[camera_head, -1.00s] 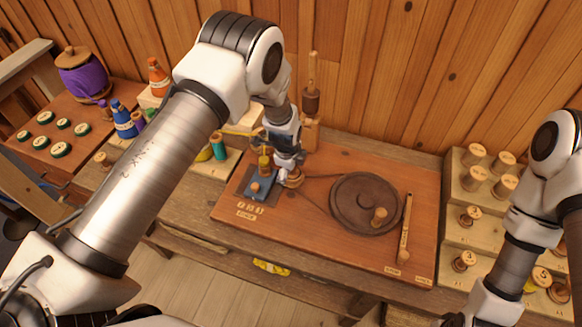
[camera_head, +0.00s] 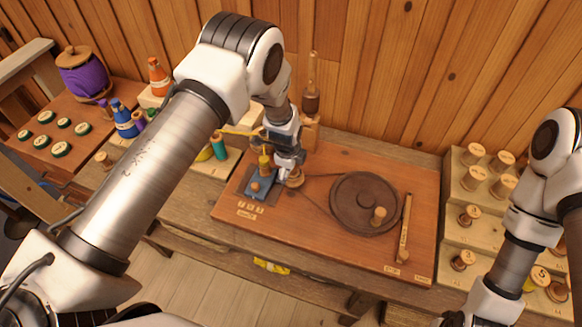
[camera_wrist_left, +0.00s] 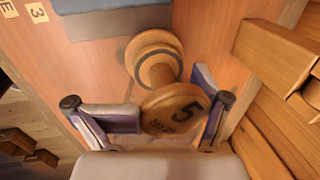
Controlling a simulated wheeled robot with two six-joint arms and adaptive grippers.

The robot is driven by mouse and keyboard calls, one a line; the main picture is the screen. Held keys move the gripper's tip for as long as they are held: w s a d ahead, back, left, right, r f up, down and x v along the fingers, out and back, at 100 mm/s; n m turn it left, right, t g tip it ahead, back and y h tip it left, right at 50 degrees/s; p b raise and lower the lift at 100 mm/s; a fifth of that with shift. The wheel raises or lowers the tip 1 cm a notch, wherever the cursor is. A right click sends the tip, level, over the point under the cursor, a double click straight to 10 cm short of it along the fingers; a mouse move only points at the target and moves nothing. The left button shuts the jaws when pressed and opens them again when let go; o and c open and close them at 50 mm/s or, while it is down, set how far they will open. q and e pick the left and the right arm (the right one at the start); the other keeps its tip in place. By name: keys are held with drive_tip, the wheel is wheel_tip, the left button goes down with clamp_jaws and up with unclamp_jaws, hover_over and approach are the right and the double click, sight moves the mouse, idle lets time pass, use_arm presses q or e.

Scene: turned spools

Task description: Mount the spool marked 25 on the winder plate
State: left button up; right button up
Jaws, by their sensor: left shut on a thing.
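A wooden spool (camera_wrist_left: 175,108) with a dark 5 on its end face is between the fingers of my left gripper (camera_wrist_left: 165,118), which is shut on it. Smaller writing beside the 5 is hard to read. The spool's narrow waist and far flange (camera_wrist_left: 153,50) point down toward the reddish winder board (camera_head: 330,165). In the head view my left gripper (camera_head: 290,168) is low over the board, at the small end of the belt. Whether the spool is seated on the plate under it I cannot tell. My right arm is at the right; its gripper is out of view.
A large dark wheel (camera_head: 365,203) with a knob lies right of my left gripper. A blue block (camera_head: 259,186) stands close on its left. A stepped rack (camera_head: 487,236) of spools is at the right. Coloured thread cones (camera_head: 124,119) stand at the left.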

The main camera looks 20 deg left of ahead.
use_arm(q)
drive_tip(key=shift+f+b, duration=0.35)
drive_tip(key=shift+f, duration=0.25)
drive_tip(key=o, duration=1.1)
drive_tip(key=shift+o, duration=0.3)
drive_tip(key=p+v, duration=0.6)
drive_tip(key=shift+p, duration=0.35)
drive_tip(key=shift+r, duration=0.1)
drive_tip(key=v, duration=0.5)
